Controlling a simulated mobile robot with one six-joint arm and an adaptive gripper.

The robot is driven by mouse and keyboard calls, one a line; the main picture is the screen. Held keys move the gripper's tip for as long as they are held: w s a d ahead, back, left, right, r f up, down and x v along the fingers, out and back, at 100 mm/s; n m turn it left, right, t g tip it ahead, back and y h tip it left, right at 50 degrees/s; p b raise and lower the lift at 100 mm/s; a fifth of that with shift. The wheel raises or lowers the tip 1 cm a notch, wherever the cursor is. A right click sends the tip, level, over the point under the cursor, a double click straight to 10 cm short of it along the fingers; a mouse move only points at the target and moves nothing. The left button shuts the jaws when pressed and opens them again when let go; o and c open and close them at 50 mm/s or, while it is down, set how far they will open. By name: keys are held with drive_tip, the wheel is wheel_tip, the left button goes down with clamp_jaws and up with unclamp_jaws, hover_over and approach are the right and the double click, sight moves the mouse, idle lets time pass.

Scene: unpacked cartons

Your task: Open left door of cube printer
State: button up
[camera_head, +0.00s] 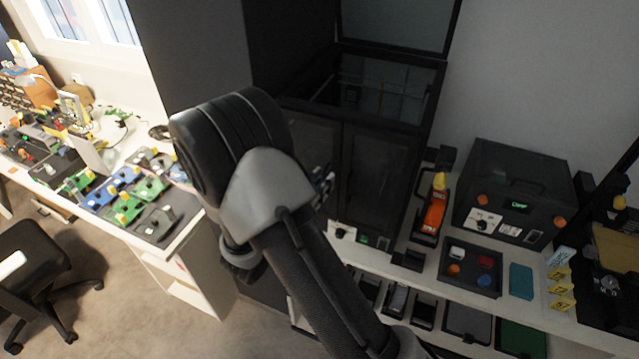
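The cube printer (428,95) is a dark, box-shaped cabinet with a raised clear lid, standing on the white bench at the centre. Its front has two dark glazed doors. The right door (377,185) is in plain view and looks shut. The left door (318,135) is largely hidden behind my arm, so I cannot tell whether it is shut or ajar. My gripper (325,182) shows only as a small grey piece past my wrist, in front of the doors near the left door. I cannot see its fingertips or whether it touches the door.
A black unit with a green display (517,190) and an orange tool (433,215) stand right of the printer. A dark tray of coloured parts (470,270) lies in front. At left are a bench with green and blue trays (125,205) and a black chair (40,265). Floor between is clear.

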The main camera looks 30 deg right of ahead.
clamp_jaws()
drive_tip(key=shift+a+g, duration=0.15)
drive_tip(key=shift+g, duration=0.15)
